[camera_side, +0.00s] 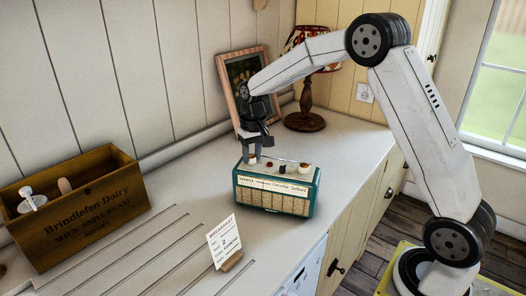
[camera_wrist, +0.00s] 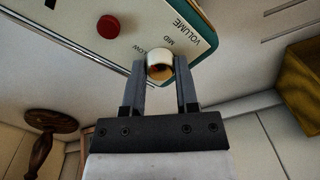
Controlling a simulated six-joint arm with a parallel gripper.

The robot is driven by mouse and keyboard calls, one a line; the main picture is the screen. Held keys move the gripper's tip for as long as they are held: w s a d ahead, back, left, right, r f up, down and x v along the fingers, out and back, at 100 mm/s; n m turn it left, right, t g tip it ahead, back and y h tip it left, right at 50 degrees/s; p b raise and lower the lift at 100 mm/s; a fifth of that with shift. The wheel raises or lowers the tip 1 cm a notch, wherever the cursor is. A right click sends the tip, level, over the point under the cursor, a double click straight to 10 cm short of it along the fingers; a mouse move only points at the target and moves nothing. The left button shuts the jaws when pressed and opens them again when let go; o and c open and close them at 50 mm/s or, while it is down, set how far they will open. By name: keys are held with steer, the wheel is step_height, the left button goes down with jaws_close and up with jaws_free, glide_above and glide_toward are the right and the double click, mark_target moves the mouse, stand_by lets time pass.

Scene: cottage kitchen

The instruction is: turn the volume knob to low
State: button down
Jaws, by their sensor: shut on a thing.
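The teal and cream radio (camera_side: 275,192) stands on the counter with its knobs on top. My gripper (camera_side: 253,158) points down over the radio's left end. In the wrist view my gripper (camera_wrist: 160,72) has its two fingers on either side of the cream volume knob (camera_wrist: 159,58) and is shut on it. The radio's top (camera_wrist: 125,35) shows the printed words VOLUME, MID and LOW around the knob. A dark mark shows on the knob, but I cannot tell exactly which word it points to.
A red knob (camera_wrist: 107,26) sits near the volume knob. A lamp (camera_side: 305,120) and a picture frame (camera_side: 240,88) stand behind the radio. A wooden crate (camera_side: 80,222) is at the left, and a small card (camera_side: 224,240) stands in front of the radio.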

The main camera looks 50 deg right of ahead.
mark_target(253, 156)
steer(key=shift+n, duration=1.3)
steer(key=shift+c, duration=1.8)
jaws_free()
steer(key=shift+d+r, duration=0.2)
steer(key=shift+r, duration=3.7)
steer(key=s+a+f, duration=0.2)
steer(key=s+f, duration=0.1)
steer(key=s, duration=0.4)
steer(key=s+a+f+t, duration=0.1)
steer(key=s+a+f, duration=0.2)
steer(key=s, duration=0.4)
steer(key=s+a+f+n+t, duration=0.1)
steer(key=s+a+f, duration=0.2)
steer(key=s+f, duration=0.2)
steer(key=s, duration=0.2)
steer(key=shift+s+a+f+h, duration=0.15)
steer(key=shift+s+h, duration=0.15)
steer(key=shift+s, duration=0.05)
